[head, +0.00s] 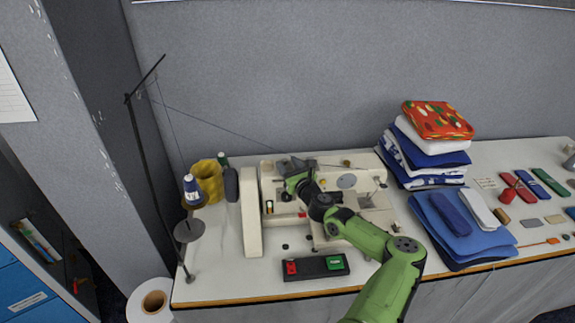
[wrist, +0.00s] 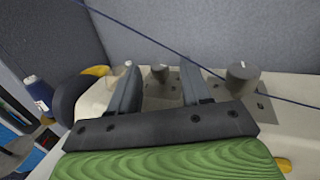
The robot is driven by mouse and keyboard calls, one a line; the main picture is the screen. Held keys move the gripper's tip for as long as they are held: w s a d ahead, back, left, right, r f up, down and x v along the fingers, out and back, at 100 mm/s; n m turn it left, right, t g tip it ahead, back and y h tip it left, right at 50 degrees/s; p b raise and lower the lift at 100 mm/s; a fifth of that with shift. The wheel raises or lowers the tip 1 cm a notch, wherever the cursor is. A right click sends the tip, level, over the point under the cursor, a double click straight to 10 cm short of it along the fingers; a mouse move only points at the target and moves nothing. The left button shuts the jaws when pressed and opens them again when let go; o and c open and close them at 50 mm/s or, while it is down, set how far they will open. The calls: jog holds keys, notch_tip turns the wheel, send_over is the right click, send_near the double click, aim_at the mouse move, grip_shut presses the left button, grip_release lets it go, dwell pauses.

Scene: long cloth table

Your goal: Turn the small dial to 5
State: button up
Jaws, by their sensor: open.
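The small dial (wrist: 160,73) is a grey knob on a plate on top of the cream sewing machine (head: 253,215). In the wrist view my gripper (wrist: 158,68) is open, with one finger on each side of this dial and a visible gap to each. I cannot tell how far the fingertips are above the plate. A larger grey dial (wrist: 242,76) with a light mark stands to the right, outside the fingers. In the head view my gripper (head: 294,167) is over the machine's top and hides the small dial. Its numbers are not readable.
A dark blue thread (wrist: 165,45) runs across the wrist view near the right finger. A thread stand (head: 150,180) and yellow cone (head: 207,180) are at left. Folded cloths (head: 425,155) are at right. A red and green switch box (head: 315,266) lies in front.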

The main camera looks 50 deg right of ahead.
jog(key=shift+w+d, duration=0.15)
jog(key=shift+w, duration=0.25)
grip_shut()
jog(key=shift+w+a+r+m+g+h+p, duration=0.1)
jog(key=shift+a+m+g+h+p, duration=0.15)
jog(key=shift+m+h+p, duration=0.25)
jog(key=shift+w+a+r+m+g+h+p, duration=0.1)
jog(key=shift+m+g+h+p, duration=0.2)
jog(key=shift+h+p, duration=0.35)
jog(key=shift+f+m+g+h, duration=0.15)
jog(key=shift+m+g+h, duration=0.6)
jog(key=shift+m+h, duration=0.35)
grip_release()
